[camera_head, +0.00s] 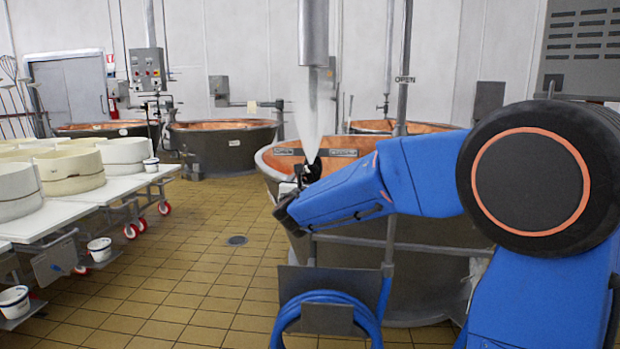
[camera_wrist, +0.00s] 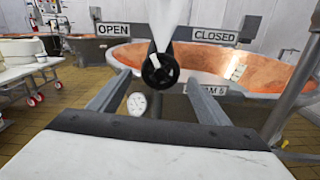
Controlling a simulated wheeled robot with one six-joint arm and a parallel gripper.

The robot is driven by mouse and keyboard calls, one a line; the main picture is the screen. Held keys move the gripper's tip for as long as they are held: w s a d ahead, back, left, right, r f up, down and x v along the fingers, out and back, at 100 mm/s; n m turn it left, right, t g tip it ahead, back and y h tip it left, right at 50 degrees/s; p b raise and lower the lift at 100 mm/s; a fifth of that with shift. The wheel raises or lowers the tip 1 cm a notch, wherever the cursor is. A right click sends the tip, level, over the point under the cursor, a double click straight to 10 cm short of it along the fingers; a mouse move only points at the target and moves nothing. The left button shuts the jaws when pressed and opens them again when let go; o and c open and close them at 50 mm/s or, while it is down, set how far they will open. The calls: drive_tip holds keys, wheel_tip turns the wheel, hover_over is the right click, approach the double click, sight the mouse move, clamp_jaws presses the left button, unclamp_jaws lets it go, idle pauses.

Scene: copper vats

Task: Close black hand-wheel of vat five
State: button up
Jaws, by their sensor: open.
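The black hand-wheel (camera_wrist: 160,70) faces me in the wrist view, below a white plume (camera_wrist: 167,22). My gripper (camera_wrist: 158,79) is open, with one finger on each side of the wheel in the picture; I see no contact. The wheel is small and dark beyond my arm's end in the head view (camera_head: 312,169). An OPEN sign (camera_wrist: 113,29) is left of the plume and a CLOSED sign (camera_wrist: 214,36) right of it. The copper-lined vat (camera_wrist: 262,68) lies behind.
The steel pipe (camera_head: 313,35) hangs above the plume in the head view. Other copper vats (camera_head: 222,143) stand at the back. White tables (camera_head: 85,195) with round moulds line the left. A blue hose (camera_head: 325,312) hangs in front of the vat. Tiled floor (camera_head: 190,265) is clear between.

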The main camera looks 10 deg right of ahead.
sight(310, 177)
drive_tip(key=shift+x, duration=2.5)
drive_tip(key=shift+c, duration=0.4)
drive_tip(key=c, duration=1)
